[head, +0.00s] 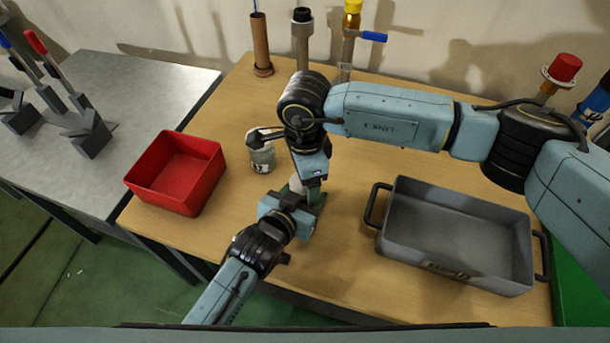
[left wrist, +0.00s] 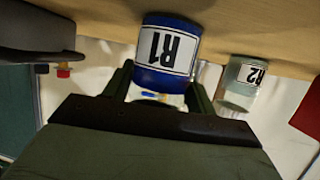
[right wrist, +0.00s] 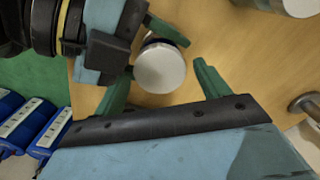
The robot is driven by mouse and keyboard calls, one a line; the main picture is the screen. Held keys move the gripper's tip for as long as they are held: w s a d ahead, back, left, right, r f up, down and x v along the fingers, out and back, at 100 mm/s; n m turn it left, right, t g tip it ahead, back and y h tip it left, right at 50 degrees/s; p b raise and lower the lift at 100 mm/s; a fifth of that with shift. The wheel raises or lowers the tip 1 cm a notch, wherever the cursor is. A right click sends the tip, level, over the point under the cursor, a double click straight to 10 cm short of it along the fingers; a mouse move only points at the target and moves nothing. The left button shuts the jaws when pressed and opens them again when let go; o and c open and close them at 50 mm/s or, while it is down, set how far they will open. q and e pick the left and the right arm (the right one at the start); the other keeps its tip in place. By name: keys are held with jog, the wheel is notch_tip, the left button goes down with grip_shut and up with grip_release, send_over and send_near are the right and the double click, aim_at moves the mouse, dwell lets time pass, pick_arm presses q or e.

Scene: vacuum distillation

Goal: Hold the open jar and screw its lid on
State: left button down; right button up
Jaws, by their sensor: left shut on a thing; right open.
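A blue jar labelled R1 (left wrist: 165,50) stands between the fingers of my left gripper (left wrist: 160,77), which is shut on it. In the head view my left gripper (head: 292,208) is at the front middle of the table. A pale round lid (right wrist: 160,67) shows from above in the right wrist view, where the jar is. It also shows small and white in the head view (head: 297,185). Whether it is seated on the jar's threads I cannot tell. My right gripper (right wrist: 164,70) is open, its green fingers on either side of the lid, with a clear gap at the right finger.
A second jar, R2 (head: 262,158), stands just left of my right gripper. A red bin (head: 190,200) is at the left table edge, and a grey handled tray (head: 460,225) is at the right. Upright tools and valves line the back. Bare wood lies between the bin and jars.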

notch_tip(320, 180, up, 4)
jog(key=shift+r, duration=0.1)
jog(key=r+n, duration=0.1)
jog(key=n, duration=0.1)
jog(key=shift+r+n, duration=0.15)
jog(key=shift+n, duration=0.15)
notch_tip(320, 180, up, 2)
jog(key=n, duration=0.4)
jog(key=shift+f, duration=4)
